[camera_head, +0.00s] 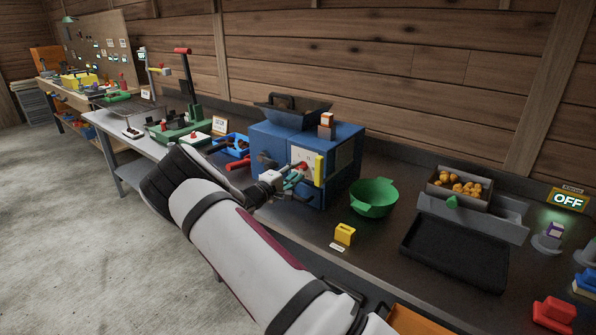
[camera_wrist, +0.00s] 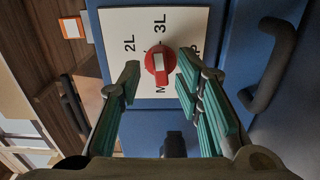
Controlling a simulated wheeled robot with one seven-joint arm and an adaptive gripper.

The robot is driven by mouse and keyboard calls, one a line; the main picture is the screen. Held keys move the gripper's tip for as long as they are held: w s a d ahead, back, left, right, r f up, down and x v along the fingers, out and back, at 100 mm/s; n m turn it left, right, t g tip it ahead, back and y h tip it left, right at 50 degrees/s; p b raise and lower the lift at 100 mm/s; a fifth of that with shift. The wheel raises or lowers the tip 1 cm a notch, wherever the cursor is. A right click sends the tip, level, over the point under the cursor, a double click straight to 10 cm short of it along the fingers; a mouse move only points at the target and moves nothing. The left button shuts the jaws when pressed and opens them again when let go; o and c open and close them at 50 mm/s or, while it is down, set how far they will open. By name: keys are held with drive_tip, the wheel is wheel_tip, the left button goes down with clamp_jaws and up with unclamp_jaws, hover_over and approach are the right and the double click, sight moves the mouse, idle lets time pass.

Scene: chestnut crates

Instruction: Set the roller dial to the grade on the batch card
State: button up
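The roller dial is a red knob (camera_wrist: 160,62) with a pale mark, on a white plate (camera_wrist: 120,25) on the blue machine (camera_head: 345,150). The plate reads "2L" and "3L"; other lettering is partly covered by the knob and a finger. I cannot tell which label the mark points to. My gripper (camera_wrist: 160,68) is open, its teal fingers on either side of the knob; contact is not clear. In the head view my gripper (camera_head: 294,178) is at the machine's front. A small orange-and-white card (camera_head: 326,120) stands on the machine; its writing is unreadable.
A yellow bar (camera_head: 319,170) is beside the dial plate. A dark handle (camera_wrist: 272,65) sticks out right of the plate in the wrist view. A green bowl (camera_head: 374,196), a yellow block (camera_head: 345,233) and a black tray (camera_head: 455,250) stand to the right on the bench.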

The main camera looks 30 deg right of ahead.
drive_tip(key=v, duration=1)
drive_tip(key=shift+o, duration=0.3)
